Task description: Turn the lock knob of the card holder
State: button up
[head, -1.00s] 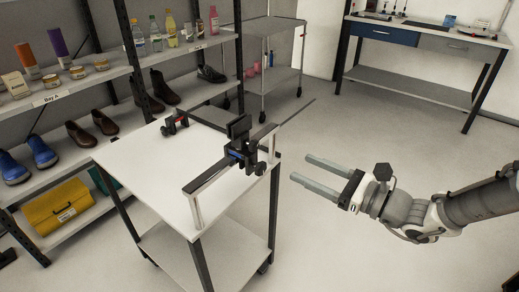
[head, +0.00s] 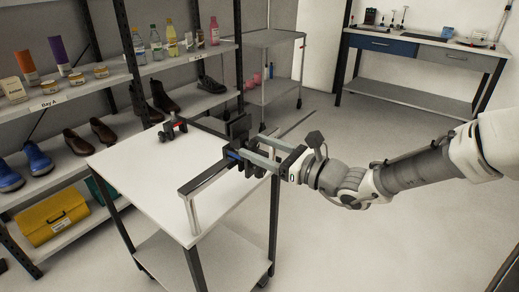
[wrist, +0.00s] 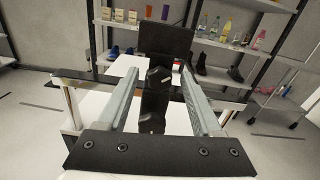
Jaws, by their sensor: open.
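The black card holder stands on a rail mount on the white table. Its upright plate (head: 239,124) shows in the head view, with a blue part (head: 233,155) below it. In the wrist view the plate (wrist: 166,38) rises above a black faceted knob (wrist: 159,77), and a second dark knob (wrist: 151,123) sits lower on the post. Which one is the lock knob, I cannot tell. My gripper (head: 248,147) is open, coming from the right. In the wrist view its fingers (wrist: 160,73) lie on either side of the upper knob; contact is not visible.
The white table (head: 130,180) carries the metal rail (head: 207,173) and another small mount (head: 172,127) with red on it. A shelf rack with shoes and bottles (head: 172,38) stands behind. The floor to the right is clear up to a workbench (head: 420,42).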

jog(key=shift+c, duration=0.4)
grip_shut()
jog(key=shift+n, duration=0.3)
jog(key=n, duration=0.3)
jog(key=shift+f+b, duration=0.1)
jog(key=shift+b, duration=0.3)
jog(key=shift+n+b, duration=0.45)
jog(key=shift+n, duration=0.55)
jog(key=shift+o, duration=0.4)
grip_release()
